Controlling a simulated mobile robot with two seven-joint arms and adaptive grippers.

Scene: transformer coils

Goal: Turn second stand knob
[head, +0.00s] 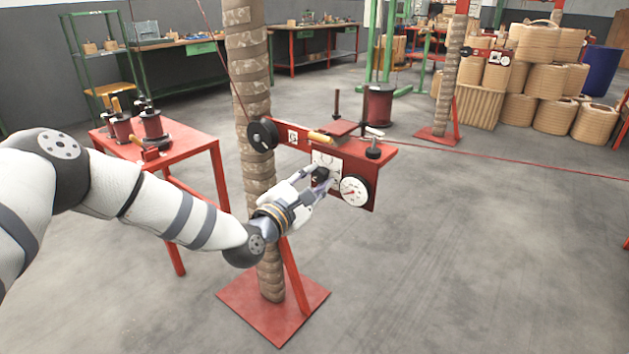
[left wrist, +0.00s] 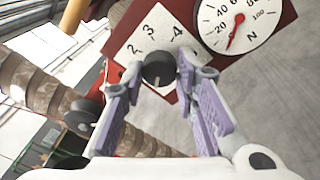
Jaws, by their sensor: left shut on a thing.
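The near stand has a red panel (head: 375,150) on a wrapped post (head: 250,75). On it is a black knob (head: 320,176) over a white number plate, beside a round dial (head: 354,191). In the left wrist view the knob (left wrist: 159,68) sits on the plate (left wrist: 150,35) with 2, 3 and 4 readable, and the dial (left wrist: 240,22) has a red needle low on its scale. My left gripper (head: 316,182) is shut on the knob, a finger on each side, and partly hides it in the head view. My right gripper is not in view.
A black wheel (head: 263,135) is on the panel's left end, and a thin red cable runs from the stand to the right. A red table (head: 190,140) with coils stands at left. A similar stand (head: 452,80) is farther back. The floor at right is clear.

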